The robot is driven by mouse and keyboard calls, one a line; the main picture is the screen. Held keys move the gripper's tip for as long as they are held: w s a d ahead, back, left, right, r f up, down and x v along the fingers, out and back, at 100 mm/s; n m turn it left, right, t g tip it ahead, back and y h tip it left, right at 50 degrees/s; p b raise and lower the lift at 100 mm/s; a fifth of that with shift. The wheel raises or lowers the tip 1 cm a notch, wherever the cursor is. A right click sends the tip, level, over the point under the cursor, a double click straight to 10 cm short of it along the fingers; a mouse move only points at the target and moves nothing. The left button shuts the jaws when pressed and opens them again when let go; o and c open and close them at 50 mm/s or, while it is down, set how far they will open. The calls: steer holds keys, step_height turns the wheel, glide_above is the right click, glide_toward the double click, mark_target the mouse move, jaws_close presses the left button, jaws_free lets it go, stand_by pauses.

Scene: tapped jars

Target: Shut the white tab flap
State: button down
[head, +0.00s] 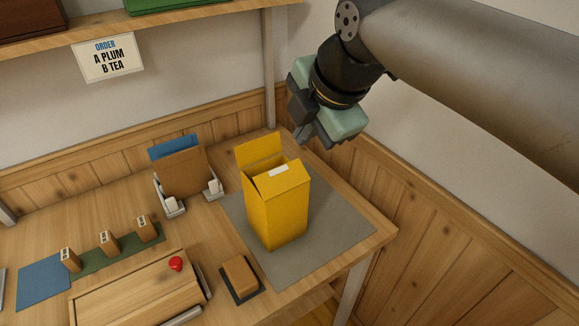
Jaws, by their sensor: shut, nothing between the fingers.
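A yellow box (277,215) stands upright on a grey mat (340,236) at the right of the table. The flap with the white tab (279,171) lies over the top of the box at a slight tilt, with a dark gap along its left side. Another yellow flap (258,149) stands up at the back left of the box. My gripper (316,137) is shut and empty, above and behind the box to the right, apart from it. The far inside of the box is hidden.
A holder (171,205) with a brown and a blue panel stands left of the box. A brown block (239,273) lies on a dark pad in front. A wooden case with a red knob (176,263) is at the front left. The wall is close behind my gripper.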

mark_target(279, 172)
steer(key=x, duration=1.4)
